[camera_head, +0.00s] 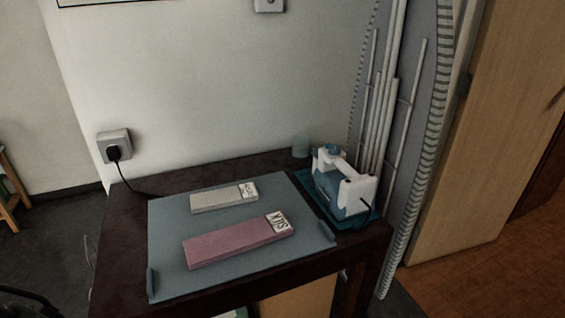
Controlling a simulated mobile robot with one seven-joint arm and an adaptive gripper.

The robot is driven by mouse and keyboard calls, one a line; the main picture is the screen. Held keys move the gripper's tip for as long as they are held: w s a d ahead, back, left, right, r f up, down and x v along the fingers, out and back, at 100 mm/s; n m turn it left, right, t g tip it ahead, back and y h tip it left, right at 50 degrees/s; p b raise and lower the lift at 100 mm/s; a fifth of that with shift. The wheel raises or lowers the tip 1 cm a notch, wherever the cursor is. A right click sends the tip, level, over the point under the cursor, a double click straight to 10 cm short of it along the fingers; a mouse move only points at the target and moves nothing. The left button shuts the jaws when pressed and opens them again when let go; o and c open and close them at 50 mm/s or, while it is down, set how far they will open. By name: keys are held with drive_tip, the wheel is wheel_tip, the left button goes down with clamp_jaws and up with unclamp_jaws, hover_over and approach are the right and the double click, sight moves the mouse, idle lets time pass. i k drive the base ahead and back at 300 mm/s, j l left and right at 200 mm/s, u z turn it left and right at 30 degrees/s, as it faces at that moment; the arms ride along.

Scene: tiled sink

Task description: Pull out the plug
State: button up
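A black plug (114,153) sits in the grey-white wall socket (112,139) at the left, just above the table's back left corner. Its dark cord (130,184) hangs down from it and runs right onto the tabletop. My gripper cannot be made out in this view.
A dark table (120,230) stands against the wall with a grey-blue mat (165,262). A grey block (217,200) and a pink block (228,244) lie on it. A white and blue device (338,185) stands at right, by an ironing board (430,140). The space before the socket looks clear.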

sight(113, 153)
drive_tip(key=j, duration=1.15)
drive_tip(key=i+j, duration=0.1)
drive_tip(key=j, duration=1.15)
drive_tip(key=i+j, duration=0.45)
drive_tip(key=j, duration=0.15)
drive_tip(key=i+j, duration=0.25)
drive_tip(key=i, duration=0.2)
